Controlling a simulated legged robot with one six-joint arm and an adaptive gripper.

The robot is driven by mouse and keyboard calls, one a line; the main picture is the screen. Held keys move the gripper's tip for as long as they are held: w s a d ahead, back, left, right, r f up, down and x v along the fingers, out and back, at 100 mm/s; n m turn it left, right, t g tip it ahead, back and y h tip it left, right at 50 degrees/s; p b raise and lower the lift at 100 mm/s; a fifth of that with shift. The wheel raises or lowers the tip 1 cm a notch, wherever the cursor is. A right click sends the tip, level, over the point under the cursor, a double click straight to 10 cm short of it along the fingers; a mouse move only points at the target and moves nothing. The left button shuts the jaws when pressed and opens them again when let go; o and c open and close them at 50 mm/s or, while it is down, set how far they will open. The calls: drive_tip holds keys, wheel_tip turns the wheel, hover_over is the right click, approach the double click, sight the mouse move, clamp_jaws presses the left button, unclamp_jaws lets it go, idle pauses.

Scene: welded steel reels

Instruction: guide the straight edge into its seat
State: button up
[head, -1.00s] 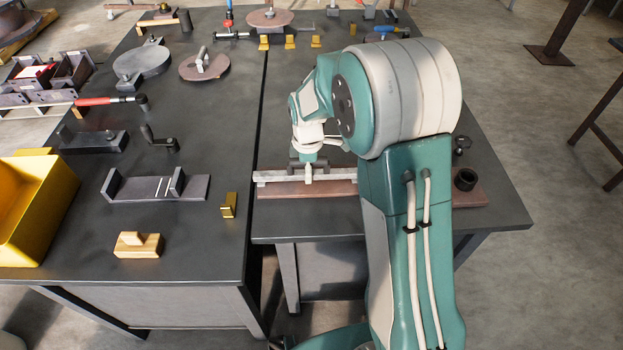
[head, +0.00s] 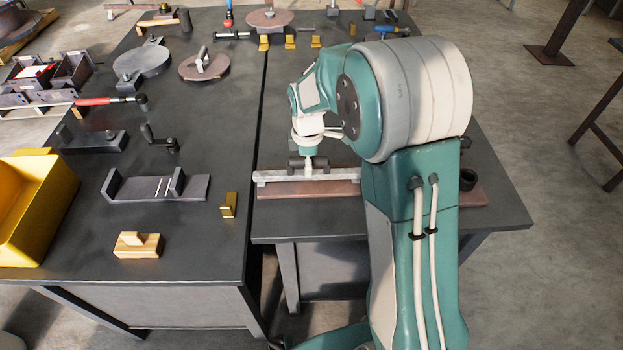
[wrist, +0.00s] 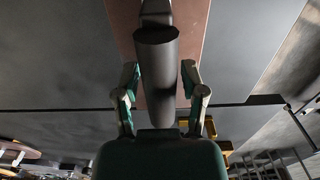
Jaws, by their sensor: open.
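The straight edge (head: 280,177) is a long pale grey bar at the near side of the right-hand table. It lies along a rust-brown plate (head: 300,190); my arm covers its right part. I cannot tell whether it is fully seated. My gripper (head: 308,168) is just above and behind the bar, pointing down. In the wrist view, the open fingers of my gripper (wrist: 161,92) stand on either side of a dark cylinder (wrist: 157,75), with gaps visible. The brown plate (wrist: 200,20) runs behind it. Contact at the fingertips cannot be made out.
A dark ring (head: 467,179) sits at the plate's right end. A slotted grey fixture (head: 155,187), a wooden block (head: 138,245), a small yellow block (head: 229,204) and a yellow bin (head: 35,205) are on the left table. The right table's front strip is clear.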

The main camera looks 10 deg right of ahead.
drive_tip(key=shift+r, duration=0.45)
drive_tip(key=o, duration=0.6)
drive_tip(key=shift+c, duration=0.2)
drive_tip(key=shift+o, duration=0.4)
